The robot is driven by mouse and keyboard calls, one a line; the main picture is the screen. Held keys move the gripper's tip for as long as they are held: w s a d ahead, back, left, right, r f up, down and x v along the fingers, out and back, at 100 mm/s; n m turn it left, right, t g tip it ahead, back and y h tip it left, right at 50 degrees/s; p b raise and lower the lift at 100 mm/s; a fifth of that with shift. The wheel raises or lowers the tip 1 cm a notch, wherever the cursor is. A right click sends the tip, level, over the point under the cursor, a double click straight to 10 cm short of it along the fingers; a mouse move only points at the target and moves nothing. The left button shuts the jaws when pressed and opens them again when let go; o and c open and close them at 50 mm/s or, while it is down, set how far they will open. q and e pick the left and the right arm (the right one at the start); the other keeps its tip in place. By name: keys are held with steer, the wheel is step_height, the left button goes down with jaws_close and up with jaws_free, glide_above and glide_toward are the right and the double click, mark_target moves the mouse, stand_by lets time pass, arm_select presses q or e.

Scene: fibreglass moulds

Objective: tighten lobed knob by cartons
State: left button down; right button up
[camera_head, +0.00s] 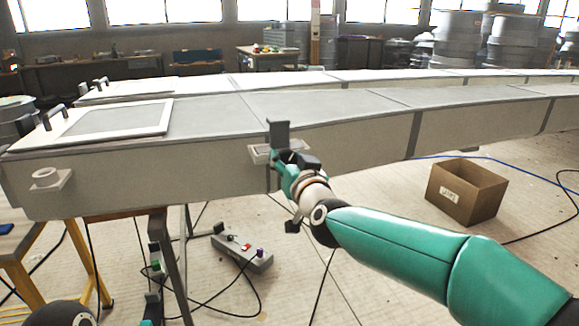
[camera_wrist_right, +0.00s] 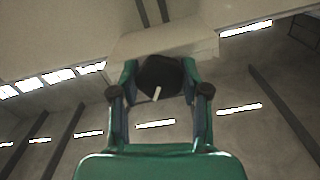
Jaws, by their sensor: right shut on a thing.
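A dark lobed knob (camera_wrist_right: 160,77) with a white mark sits on a pale block (camera_wrist_right: 150,42) in the right wrist view. My right gripper (camera_wrist_right: 160,88) has its two fingers on either side of the knob and is shut on it. In the head view my right gripper (camera_head: 284,165) is at the front side wall of the long mould (camera_head: 350,140), where it mostly hides the knob. An open brown carton (camera_head: 465,192) stands on the floor to the right. My left gripper (camera_head: 154,268) seems to show partly at the lower left; its jaws are unclear.
A second plate with a round fitting (camera_head: 46,177) is on the mould's left end. A grey control box (camera_head: 242,252) and black cables lie on the floor below. Yellow trestle legs (camera_head: 85,262) stand at the lower left. Open floor lies around the carton.

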steer(key=m+b, duration=0.1)
steer(key=m, duration=0.1)
steer(key=m+b, duration=0.1)
steer(key=m, duration=0.2)
steer(key=f+m+b, duration=0.1)
steer(key=m, duration=0.1)
steer(key=m+b, duration=0.1)
steer(key=m, duration=0.3)
steer(key=m+b, duration=0.1)
steer(key=m, duration=0.2)
steer(key=shift+m, duration=0.3)
steer(key=m+b, duration=0.1)
steer(key=m, duration=0.2)
steer(key=shift+m+b, duration=0.3)
steer(key=m+b, duration=0.1)
steer(key=m, duration=0.2)
steer(key=shift+w+m, duration=0.1)
steer(key=shift+m, duration=0.3)
steer(key=m, duration=0.3)
steer(key=shift+b, duration=0.4)
steer(key=shift+m+b, duration=0.35)
steer(key=shift+m, duration=1.35)
